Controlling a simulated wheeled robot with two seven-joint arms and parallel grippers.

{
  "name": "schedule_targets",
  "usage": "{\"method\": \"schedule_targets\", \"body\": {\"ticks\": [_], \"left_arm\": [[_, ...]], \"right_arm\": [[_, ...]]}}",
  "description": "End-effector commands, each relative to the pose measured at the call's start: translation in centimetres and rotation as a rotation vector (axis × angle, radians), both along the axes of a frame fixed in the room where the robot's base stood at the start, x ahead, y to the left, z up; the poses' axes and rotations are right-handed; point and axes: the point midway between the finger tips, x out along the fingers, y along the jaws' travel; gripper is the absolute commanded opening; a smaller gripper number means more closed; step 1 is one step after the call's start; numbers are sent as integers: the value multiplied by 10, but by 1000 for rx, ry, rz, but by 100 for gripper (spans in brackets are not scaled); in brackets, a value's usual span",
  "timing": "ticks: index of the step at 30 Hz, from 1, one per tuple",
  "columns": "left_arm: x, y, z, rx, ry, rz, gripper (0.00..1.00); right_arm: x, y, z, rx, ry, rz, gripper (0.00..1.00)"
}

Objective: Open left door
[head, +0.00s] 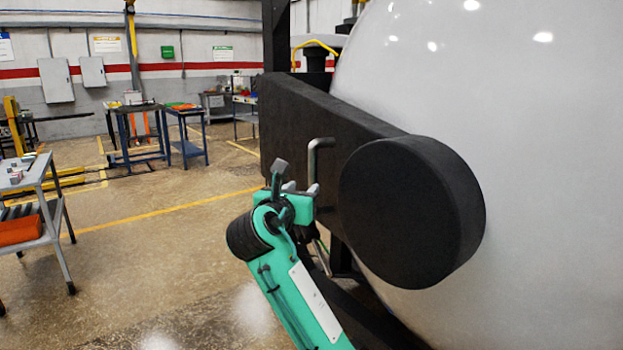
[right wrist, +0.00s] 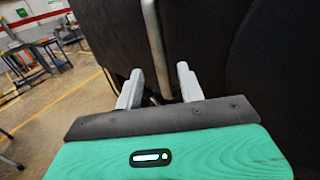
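The furnace's left door shows as a large white rounded shell (head: 540,150) filling the right of the head view. A thick black arm (head: 310,115) with a round black hub (head: 405,210) lies across its front. A grey metal bar handle (head: 320,147) stands out from the black arm. It also shows in the right wrist view (right wrist: 152,30). My right gripper (head: 298,184) is at the handle, open, with its two grey fingers (right wrist: 158,82) apart. The handle appears between the fingers in the right wrist view; contact cannot be told. My left gripper is out of view.
A grey cart (head: 48,190) with an orange bin stands at the left. Blue work tables (head: 140,125) stand farther back near the wall. The floor (head: 150,260) left of the furnace is open, with yellow lines.

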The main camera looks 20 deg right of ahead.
Motion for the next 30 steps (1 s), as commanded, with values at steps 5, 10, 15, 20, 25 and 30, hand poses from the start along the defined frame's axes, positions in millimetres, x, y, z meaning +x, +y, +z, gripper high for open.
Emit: {"method": "schedule_targets", "body": {"ticks": [5,10,15,20,25,30], "left_arm": [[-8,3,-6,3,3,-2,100],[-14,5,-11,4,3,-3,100],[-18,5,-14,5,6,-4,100],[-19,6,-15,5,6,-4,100],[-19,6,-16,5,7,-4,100],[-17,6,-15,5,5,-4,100]], "right_arm": [[31,-23,1,-1,2,-1,39],[52,-38,1,-1,2,-1,39],[62,-45,0,1,1,1,39],[64,-46,-1,1,-1,2,39],[63,-46,-1,1,-1,2,35],[63,-46,-1,0,0,2,2]]}}
